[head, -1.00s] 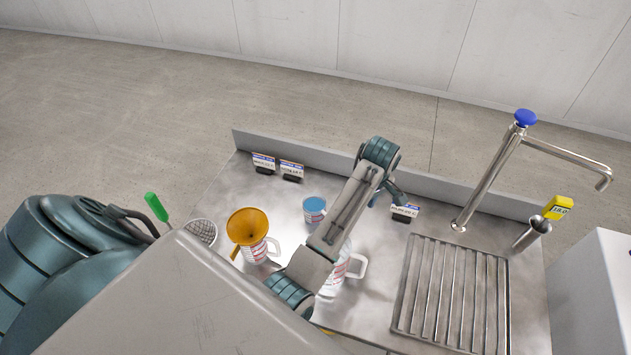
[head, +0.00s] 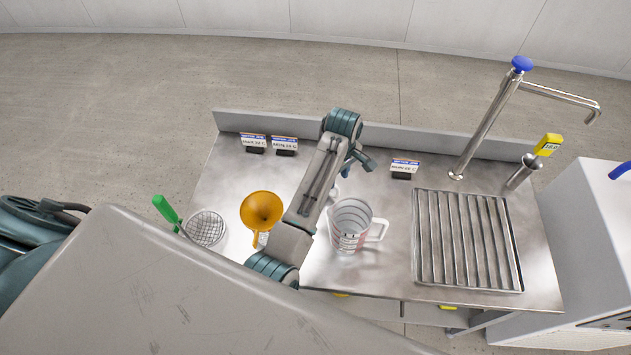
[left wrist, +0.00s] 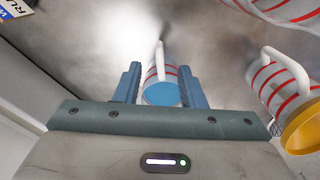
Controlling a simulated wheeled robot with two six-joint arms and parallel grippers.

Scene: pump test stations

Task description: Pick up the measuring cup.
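My left gripper (head: 358,163) is over the back of the steel bench, its arm crossing the middle of the head view. In the left wrist view (left wrist: 158,88) its two blue fingers are apart. A small red-striped measuring cup (left wrist: 161,92) with a blue face and a white handle shows between them; I cannot tell whether they touch it. In the head view my arm hides most of that cup. A larger clear measuring cup (head: 349,226) with red markings and a handle stands right of my arm. My right gripper is not in view.
An orange funnel (head: 262,211) sits on another striped cup, left of my arm. A wire strainer (head: 205,229) with a green handle is further left. Label stands (head: 405,168) line the back. A drain grate (head: 466,240) and a tap (head: 487,123) are right.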

